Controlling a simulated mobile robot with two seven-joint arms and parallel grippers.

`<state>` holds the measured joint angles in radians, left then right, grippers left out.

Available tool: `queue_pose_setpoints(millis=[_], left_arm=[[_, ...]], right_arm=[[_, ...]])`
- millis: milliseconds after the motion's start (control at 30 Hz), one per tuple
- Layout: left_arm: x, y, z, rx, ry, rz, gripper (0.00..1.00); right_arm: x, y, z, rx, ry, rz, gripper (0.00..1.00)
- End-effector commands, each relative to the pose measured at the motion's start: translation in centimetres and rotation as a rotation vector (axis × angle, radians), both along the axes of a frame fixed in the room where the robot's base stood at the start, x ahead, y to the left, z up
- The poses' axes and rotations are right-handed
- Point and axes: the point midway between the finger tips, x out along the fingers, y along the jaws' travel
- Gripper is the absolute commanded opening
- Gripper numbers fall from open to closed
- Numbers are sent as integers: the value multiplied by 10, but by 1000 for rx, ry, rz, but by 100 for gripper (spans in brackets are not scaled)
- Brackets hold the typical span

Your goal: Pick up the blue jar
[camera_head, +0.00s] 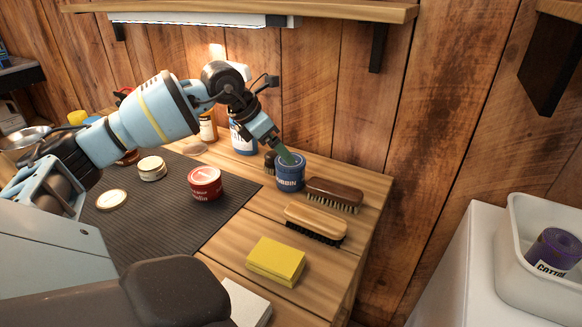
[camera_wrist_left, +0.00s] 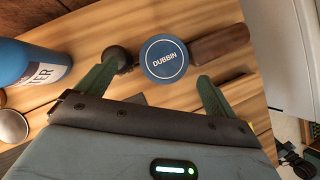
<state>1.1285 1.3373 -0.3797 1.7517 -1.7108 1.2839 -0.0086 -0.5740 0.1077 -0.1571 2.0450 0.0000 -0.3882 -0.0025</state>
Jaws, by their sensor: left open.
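The blue jar (camera_head: 290,176) stands upright on the wooden bench, near its back right part. In the left wrist view its blue lid, lettered DUBBIN, (camera_wrist_left: 164,60) faces the camera. My left gripper (camera_head: 283,153) is over the jar in the head view, with a green finger in front of its top edge. In the wrist view the open fingers (camera_wrist_left: 153,88) are on either side, with the lid a little beyond the line between their tips. I cannot tell whether a finger touches the jar. My right gripper is not in view.
A brown brush (camera_head: 334,193) lies close right of the jar, a small dark knob-like item (camera_head: 270,161) close left. A black-bristled brush (camera_head: 316,222) and yellow sponge (camera_head: 276,261) lie in front. A red tin (camera_head: 205,183) is left; a blue bottle (camera_head: 243,140) stands behind.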

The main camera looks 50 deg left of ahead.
Motion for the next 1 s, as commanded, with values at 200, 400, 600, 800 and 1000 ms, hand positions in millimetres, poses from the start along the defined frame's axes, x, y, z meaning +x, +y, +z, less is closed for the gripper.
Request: queue_pose_setpoints(millis=[200, 400, 600, 800, 1000], left_arm=[[5, -5, -11, 0, 2, -1, 93], [19, -13, -34, -2, 1, 1, 93], [25, -14, -44, 2, 0, 1, 93], [24, -14, -44, 2, 0, 1, 91], [24, -14, -43, 2, 0, 1, 65]], right_arm=[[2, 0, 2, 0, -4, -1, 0], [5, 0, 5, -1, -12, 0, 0], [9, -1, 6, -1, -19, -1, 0], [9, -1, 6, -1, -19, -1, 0], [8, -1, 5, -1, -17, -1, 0]])
